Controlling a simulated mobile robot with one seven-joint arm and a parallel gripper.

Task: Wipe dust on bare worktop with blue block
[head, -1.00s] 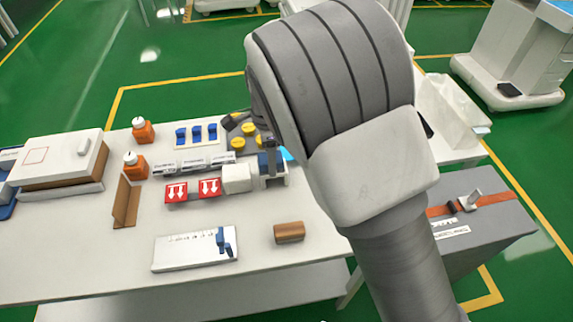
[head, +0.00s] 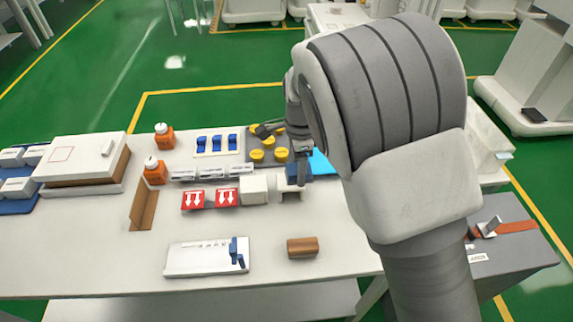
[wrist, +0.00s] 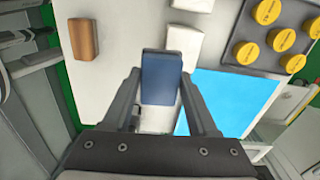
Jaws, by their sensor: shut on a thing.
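My gripper (wrist: 160,82) is shut on the blue block (wrist: 161,70), which sits between its two fingers in the wrist view. In the head view my gripper (head: 301,158) points down at the back right of the white worktop (head: 330,225), with the blue block (head: 296,173) at its tip, partly hidden. The block is close to the white blocks (head: 254,189) and the bright blue sheet (head: 321,163). I cannot tell whether it touches the worktop. I cannot make out dust; part of the worktop is hidden behind my arm and gripper.
A grey tray with yellow discs (head: 256,155) lies behind the white blocks. A brown block (head: 302,247) and a white plate with a blue lever (head: 190,260) lie in front. Red arrow boxes (head: 227,196) stand left of the white blocks. A grey case (head: 505,245) is at right.

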